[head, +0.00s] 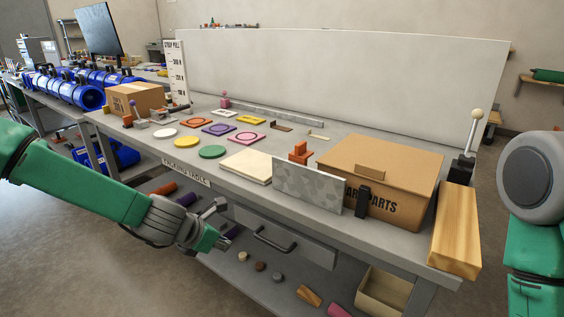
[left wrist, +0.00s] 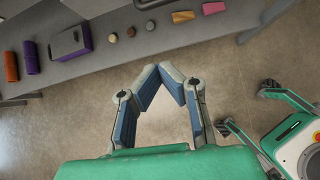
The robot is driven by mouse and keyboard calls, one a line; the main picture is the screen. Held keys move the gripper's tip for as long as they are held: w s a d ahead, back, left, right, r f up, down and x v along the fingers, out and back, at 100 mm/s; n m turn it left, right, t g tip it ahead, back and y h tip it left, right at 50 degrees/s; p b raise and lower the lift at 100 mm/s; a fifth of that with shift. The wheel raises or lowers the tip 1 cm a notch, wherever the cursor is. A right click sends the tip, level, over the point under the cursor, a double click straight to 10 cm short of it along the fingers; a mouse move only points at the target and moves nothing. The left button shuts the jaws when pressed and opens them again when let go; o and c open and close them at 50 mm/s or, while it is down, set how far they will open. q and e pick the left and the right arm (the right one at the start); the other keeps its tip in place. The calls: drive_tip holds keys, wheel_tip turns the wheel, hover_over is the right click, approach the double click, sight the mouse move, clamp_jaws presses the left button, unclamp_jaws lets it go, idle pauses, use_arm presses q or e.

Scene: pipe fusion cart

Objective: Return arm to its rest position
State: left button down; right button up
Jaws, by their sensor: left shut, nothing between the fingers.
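My left arm (head: 85,185) reaches in from the left, in front of the packing table (head: 225,185). My left gripper (head: 226,242) is shut and empty, in front of the table's lower shelf, beside the drawer. In the left wrist view the left gripper (left wrist: 173,74) shows its two fingers angled together at the tips, over bare floor, with nothing between them. My right arm (head: 535,220) stands at the right edge of the head view, to the right of the table. Its gripper is not seen there.
The drawer handle (head: 272,241) sticks out near the left gripper. The lower shelf holds several small blocks and cylinders, such as an orange one (left wrist: 10,66). A spare parts box (head: 380,180) and a wooden block (head: 455,230) stand at the table's right end. Floor at left is clear.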

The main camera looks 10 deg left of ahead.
use_arm(q)
drive_tip(key=s+f+m+g+y, duration=0.1)
drive_tip(key=s+f+m+g, duration=0.1)
drive_tip(key=s+f+m, duration=0.65)
drive_tip(key=s+f+m+g+y, duration=0.1)
drive_tip(key=s+f+m, duration=0.45)
drive_tip(key=s, duration=0.55)
drive_tip(key=s+a+m+g+y, duration=0.1)
drive_tip(key=s+a+m, duration=0.2)
drive_tip(key=s+m, duration=0.5)
drive_tip(key=s+a+f+m+g, duration=0.1)
drive_tip(key=s+a+m+g, duration=0.1)
drive_tip(key=s+a+m, duration=0.2)
drive_tip(key=s+m, duration=0.3)
drive_tip(key=s, duration=0.3)
drive_tip(key=shift+a+f+m+y, duration=0.3)
drive_tip(key=shift+m+y, duration=0.1)
